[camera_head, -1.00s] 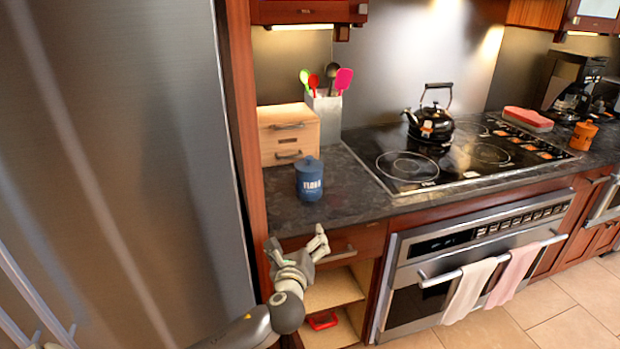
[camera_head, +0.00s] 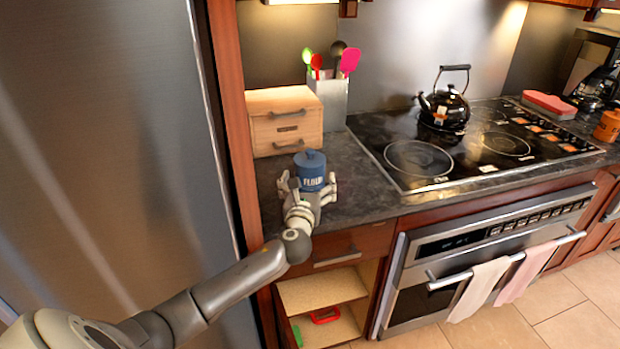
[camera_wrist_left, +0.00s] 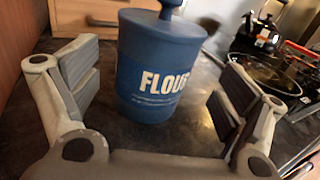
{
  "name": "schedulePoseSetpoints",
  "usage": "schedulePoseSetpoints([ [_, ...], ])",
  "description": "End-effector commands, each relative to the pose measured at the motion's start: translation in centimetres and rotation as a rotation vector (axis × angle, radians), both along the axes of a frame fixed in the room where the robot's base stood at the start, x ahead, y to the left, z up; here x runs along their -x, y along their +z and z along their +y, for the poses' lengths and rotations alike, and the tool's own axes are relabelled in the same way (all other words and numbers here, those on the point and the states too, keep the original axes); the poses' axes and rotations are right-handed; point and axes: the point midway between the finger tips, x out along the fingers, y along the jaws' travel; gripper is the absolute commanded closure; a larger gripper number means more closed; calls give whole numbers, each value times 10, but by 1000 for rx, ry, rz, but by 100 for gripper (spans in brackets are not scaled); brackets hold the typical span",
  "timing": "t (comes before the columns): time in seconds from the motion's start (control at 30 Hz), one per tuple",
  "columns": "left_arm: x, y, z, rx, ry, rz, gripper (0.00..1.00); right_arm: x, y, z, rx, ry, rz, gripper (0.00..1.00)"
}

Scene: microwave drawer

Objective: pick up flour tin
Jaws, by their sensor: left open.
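The blue flour tin (camera_head: 311,167) stands upright on the dark counter, with its lid and knob on. In the left wrist view the tin (camera_wrist_left: 158,65) fills the middle, its white FLOUR label facing me. My left gripper (camera_head: 307,186) is open at the near side of the tin, with one finger to each side of it. In the left wrist view a gap shows between each finger pad and the tin, so the left gripper (camera_wrist_left: 155,95) is around it but not closed on it. The tin's lower front is partly hidden in the head view. My right gripper is not seen.
A wooden drawer box (camera_head: 285,120) stands behind the tin, with a utensil holder (camera_head: 329,95) beside it. The cooktop (camera_head: 470,150) with a black kettle (camera_head: 444,108) is to the right. The refrigerator (camera_head: 100,140) stands close on the left. Below the counter is an open cabinet (camera_head: 322,288).

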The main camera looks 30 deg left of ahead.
Motion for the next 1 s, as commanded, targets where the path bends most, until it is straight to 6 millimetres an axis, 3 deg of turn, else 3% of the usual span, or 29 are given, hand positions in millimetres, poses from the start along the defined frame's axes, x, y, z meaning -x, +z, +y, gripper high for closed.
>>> schedulePoseSetpoints([
  [0.2,-14,2,9,1,2,0,6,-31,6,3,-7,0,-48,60],
  [0.3,-25,3,16,2,3,-1,6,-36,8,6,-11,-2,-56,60],
  [0.53,-43,1,25,1,1,0,6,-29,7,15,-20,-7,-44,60],
  [0.83,-46,0,26,1,1,2,6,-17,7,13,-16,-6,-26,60],
  [1.0,-45,0,26,2,1,1,27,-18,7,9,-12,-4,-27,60],
])
